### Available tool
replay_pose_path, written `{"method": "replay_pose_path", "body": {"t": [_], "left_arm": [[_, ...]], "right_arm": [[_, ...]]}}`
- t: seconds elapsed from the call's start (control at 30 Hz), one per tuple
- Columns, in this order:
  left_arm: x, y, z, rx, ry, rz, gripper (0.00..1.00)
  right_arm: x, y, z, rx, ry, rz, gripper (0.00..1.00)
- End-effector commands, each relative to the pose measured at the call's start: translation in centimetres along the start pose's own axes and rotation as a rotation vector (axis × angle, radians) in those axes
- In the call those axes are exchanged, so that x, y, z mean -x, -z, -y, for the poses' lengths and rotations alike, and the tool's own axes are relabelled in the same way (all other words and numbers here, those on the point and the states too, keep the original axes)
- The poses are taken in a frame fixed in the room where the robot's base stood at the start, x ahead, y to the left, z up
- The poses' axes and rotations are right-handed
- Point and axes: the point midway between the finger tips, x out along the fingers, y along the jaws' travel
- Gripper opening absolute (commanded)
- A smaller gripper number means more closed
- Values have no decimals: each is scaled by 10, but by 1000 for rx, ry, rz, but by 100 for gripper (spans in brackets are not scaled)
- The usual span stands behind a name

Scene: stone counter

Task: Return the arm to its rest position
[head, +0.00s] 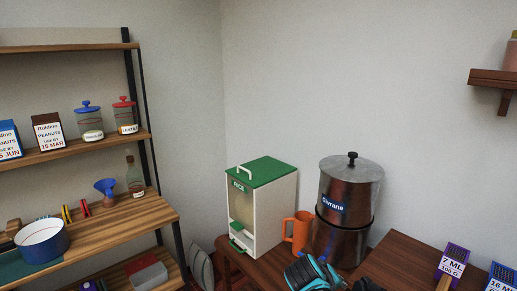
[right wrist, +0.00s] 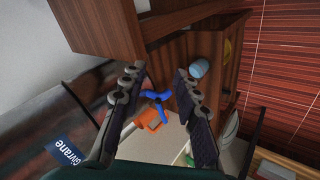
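In the right wrist view my right gripper (right wrist: 157,76) is open, its two dark fingers apart with nothing held between them. Beyond the fingers are a blue cross-shaped piece (right wrist: 156,97) and an orange object (right wrist: 150,118), seen through the gap. I cannot tell whether the fingers touch them. In the head view a black and teal part of an arm shows at the bottom edge, in front of the steel Givrane container; its fingertips cannot be made out there. My left gripper is in neither view.
A steel Givrane container (head: 347,196), an orange mug (head: 298,231) and a green-lidded rice dispenser (head: 262,205) stand close together on the brown counter. Labelled boxes (head: 453,265) are at the right. Shelves (head: 82,150) with jars fill the left. A wall shelf (head: 492,77) is upper right.

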Motion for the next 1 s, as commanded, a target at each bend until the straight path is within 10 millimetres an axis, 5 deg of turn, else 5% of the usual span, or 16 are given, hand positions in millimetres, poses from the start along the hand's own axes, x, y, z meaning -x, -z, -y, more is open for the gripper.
{"method": "replay_pose_path", "body": {"t": [0.2, 0.4, 0.63, 1.0], "left_arm": [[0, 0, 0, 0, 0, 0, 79], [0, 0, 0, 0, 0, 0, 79], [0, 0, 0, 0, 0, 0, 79], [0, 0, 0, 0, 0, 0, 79]], "right_arm": [[34, -80, 21, -192, 218, -70, 31], [55, -129, 53, -370, 373, -142, 31], [64, -149, 73, -476, 452, -188, 31], [64, -150, 74, -483, 458, -192, 31]]}}
